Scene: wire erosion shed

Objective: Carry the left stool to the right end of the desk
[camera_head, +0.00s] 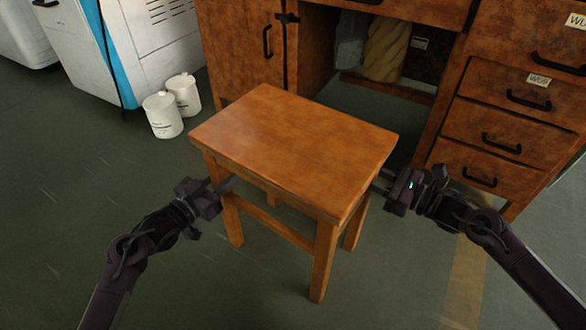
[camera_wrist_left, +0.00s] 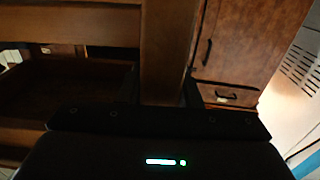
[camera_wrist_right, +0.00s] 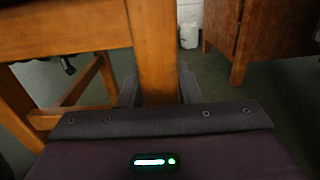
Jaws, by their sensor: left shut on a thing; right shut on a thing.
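The wooden stool (camera_head: 295,145), with a flat orange-brown seat, stands upright in the middle of the head view, in front of the desk (camera_head: 515,105). My left gripper (camera_head: 226,186) is shut on its left front leg, just below the seat; the left wrist view shows that leg (camera_wrist_left: 166,45) between the fingers. My right gripper (camera_head: 380,186) is at the stool's right side, shut on a leg (camera_wrist_right: 155,45), as the right wrist view shows. The seat hides that grip in the head view. I cannot tell whether the feet touch the floor.
Two white buckets (camera_head: 163,115) stand on the floor at the back left, beside a white and blue machine (camera_head: 150,40). The desk has drawers at its right and an open knee space with a rolled tan bundle (camera_head: 386,50). The floor at the front left is clear.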

